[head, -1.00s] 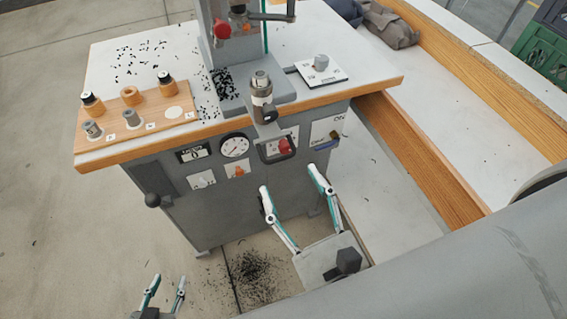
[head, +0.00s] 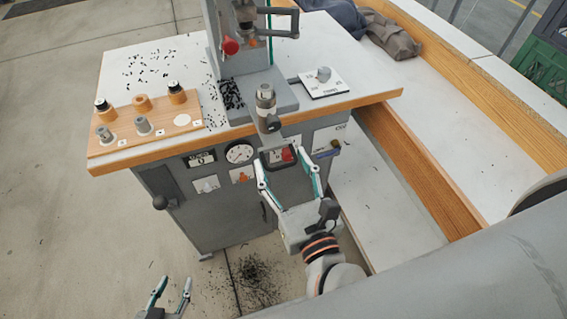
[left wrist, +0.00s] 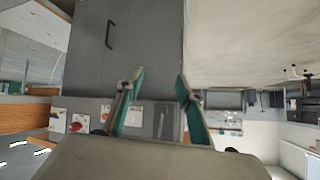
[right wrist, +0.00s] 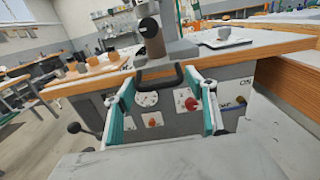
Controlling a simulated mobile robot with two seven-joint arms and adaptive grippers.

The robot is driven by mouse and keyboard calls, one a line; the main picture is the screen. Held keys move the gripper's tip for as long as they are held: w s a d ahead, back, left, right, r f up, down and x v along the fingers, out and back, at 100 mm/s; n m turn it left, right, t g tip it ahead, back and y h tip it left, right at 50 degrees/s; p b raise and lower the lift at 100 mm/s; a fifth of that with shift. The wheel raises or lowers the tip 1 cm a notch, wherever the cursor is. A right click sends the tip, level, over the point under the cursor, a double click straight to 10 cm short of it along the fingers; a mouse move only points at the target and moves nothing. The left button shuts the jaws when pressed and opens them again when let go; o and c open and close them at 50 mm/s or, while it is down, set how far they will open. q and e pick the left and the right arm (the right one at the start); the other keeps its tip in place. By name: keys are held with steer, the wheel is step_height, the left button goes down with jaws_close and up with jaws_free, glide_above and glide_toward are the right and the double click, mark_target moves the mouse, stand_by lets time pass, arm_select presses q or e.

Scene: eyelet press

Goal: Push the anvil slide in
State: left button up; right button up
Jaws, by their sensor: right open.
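My left gripper (head: 176,281) is open and empty, low over the floor at the bottom left.
A wooden tray (head: 110,150) with several dies lies on the left. A white plate with a grey knob (head: 323,75) lies right of the press.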

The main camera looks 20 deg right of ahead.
arm_select(q)
steer(key=shift+w, duration=0.1)
